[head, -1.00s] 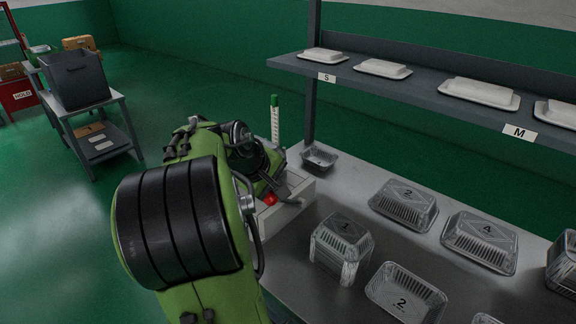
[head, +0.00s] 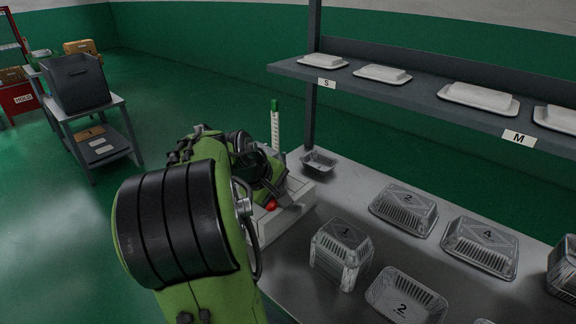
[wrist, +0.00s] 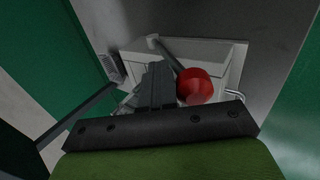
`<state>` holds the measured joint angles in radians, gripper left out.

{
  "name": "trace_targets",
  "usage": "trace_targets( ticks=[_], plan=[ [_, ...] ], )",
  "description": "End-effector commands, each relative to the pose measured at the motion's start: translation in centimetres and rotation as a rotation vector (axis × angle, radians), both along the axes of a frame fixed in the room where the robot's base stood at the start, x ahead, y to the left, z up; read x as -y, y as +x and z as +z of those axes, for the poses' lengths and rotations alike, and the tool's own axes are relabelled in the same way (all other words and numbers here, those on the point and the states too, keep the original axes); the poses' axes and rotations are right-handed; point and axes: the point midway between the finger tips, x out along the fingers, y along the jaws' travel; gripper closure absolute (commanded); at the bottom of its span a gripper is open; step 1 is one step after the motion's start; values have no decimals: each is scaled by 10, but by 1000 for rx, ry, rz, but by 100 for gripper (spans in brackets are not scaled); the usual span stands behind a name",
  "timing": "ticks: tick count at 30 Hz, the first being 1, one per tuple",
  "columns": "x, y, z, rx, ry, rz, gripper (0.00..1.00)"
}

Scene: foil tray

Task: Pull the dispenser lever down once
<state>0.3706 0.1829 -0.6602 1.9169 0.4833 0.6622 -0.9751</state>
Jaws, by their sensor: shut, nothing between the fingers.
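The dispenser (head: 299,189) is a light grey box at the left end of the steel counter, mostly hidden behind my arm in the head view. Its lever carries a red ball knob (head: 271,204), and the knob also shows in the wrist view (wrist: 195,86) with a thin grey rod running up and left from it. My gripper (wrist: 155,72) is shut and empty, its dark fingers just left of the knob and overlapping the lever rod in the picture. I cannot tell whether they touch. In the head view my gripper (head: 287,208) is over the dispenser, beside the knob.
A small foil tray (head: 319,162) stands behind the dispenser, near a green-topped scale post (head: 275,126). Several foil trays, such as the stack marked 1 (head: 341,250), stand to the right. A shelf (head: 420,88) with white lids hangs above the counter (head: 350,180).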

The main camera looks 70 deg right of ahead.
Motion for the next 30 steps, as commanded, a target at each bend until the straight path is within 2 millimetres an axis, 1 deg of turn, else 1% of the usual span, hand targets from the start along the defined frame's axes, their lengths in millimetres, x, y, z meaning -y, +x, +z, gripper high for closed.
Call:
trace_targets(
  ticks=[3, 24, 30],
  plan=[
    [11, -5, 10, -1, 2, -1, 100],
    [74, -32, 52, -2, 1, -1, 100],
    [78, -34, 53, -1, 0, 1, 100]
  ],
)
